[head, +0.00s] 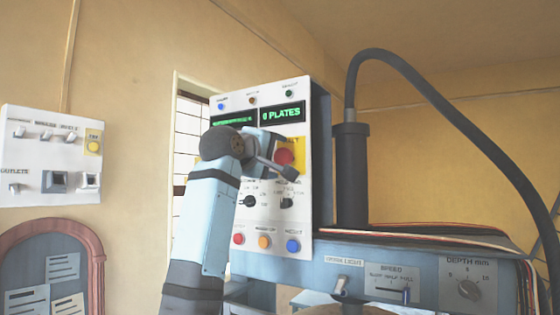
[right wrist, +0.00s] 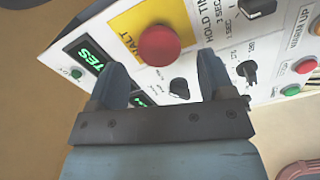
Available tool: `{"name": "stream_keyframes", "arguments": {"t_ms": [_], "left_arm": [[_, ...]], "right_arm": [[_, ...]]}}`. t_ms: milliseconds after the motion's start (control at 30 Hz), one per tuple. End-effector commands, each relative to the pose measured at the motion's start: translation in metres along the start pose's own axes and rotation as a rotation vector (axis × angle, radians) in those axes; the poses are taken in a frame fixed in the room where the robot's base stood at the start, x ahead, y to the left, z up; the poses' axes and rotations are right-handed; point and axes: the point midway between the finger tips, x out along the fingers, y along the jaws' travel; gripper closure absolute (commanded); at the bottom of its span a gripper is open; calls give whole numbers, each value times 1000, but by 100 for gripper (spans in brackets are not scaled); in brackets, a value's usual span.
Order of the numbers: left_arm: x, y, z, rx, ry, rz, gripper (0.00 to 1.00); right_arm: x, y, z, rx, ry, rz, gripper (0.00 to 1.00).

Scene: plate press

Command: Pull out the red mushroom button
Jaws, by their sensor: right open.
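The red mushroom button (head: 284,156) sits on a yellow square marked HALT on the white control panel (head: 221,222). It also shows in the right wrist view (right wrist: 159,46), just beyond the fingertips. My right gripper (head: 291,172) is in front of the panel, beside the button's lower edge in the head view. In the right wrist view the right gripper (right wrist: 158,68) is open, its two fingers apart with the button between and ahead of them. I cannot tell whether the fingers touch the panel. My left gripper is not in view.
The panel has black knobs (right wrist: 247,72) close to the right finger and a green display (head: 282,114) above the button. A blue button (head: 293,246) sits lower down. A dark post with a hose (head: 351,175) stands right of the panel. A white switch box (head: 50,155) hangs at left.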

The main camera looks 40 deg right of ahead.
Motion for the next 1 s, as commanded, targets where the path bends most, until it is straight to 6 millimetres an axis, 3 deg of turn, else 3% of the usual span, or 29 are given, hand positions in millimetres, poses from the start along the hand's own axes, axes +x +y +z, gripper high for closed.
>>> {"name": "stream_keyframes", "arguments": {"t_ms": [200, 433, 600, 1000], "left_arm": [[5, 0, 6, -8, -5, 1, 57], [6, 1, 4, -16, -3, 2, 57], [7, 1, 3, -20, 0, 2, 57], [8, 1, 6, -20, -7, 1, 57]], "right_arm": [[-53, -2, 0, 1, 4, -1, 25], [-90, -1, 0, 0, 2, -1, 25], [-100, -1, 0, 0, 1, -1, 25], [-100, 0, 0, -1, 1, 0, 25]]}}
